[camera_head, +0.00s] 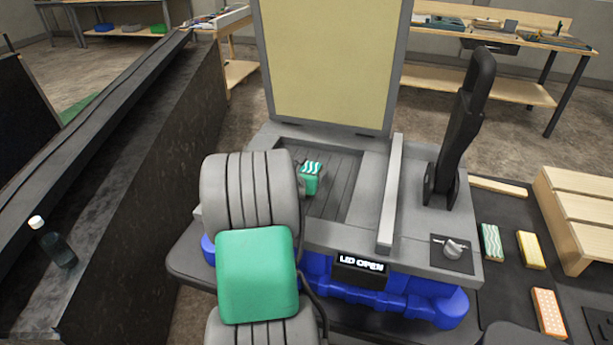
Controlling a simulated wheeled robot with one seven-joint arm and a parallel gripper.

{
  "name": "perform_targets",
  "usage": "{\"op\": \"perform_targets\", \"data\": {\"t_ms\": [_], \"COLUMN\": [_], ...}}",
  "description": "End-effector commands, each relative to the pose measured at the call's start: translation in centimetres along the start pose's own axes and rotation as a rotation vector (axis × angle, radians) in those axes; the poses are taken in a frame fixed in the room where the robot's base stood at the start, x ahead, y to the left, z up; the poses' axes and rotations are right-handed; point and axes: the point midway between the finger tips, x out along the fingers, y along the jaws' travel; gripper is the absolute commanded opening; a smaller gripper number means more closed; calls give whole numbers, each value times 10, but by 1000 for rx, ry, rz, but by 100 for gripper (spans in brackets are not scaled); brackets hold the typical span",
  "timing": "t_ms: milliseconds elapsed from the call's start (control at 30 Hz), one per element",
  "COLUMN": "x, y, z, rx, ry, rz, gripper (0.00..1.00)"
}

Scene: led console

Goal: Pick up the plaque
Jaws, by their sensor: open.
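A small green-and-white wave-striped plaque (312,168) is in the grooved grey bay of the console, under the raised lid. My grey and green arm comes in from the bottom and hides the bay's left side. My gripper (309,182) is mostly hidden behind the arm, its end close beside this plaque. It is open, but I cannot tell whether it touches the plaque. Another green wave-striped plaque (491,242), a yellow one (530,250) and an orange dotted one (548,312) lie on the dark surface at the right.
The console's pale yellow lid panel (330,65) stands open behind the bay. Its display (359,264) reads "LID OPEN". A black lever (460,130) stands upright, with a knob (453,249) in front. A wooden slatted stand (585,215) is far right; a bottle (53,242) is left.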

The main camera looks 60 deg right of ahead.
Motion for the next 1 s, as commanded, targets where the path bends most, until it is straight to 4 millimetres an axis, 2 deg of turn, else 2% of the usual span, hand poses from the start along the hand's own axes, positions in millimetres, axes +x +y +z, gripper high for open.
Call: {"op": "perform_targets", "data": {"t_ms": [100, 300, 1000], "x": [10, 10, 9], "y": [0, 1, 1], "z": [0, 0, 0], "rx": [1, 1, 2], "ry": [1, 0, 1], "rz": [0, 2, 2], "gripper": [80, 78, 21]}}
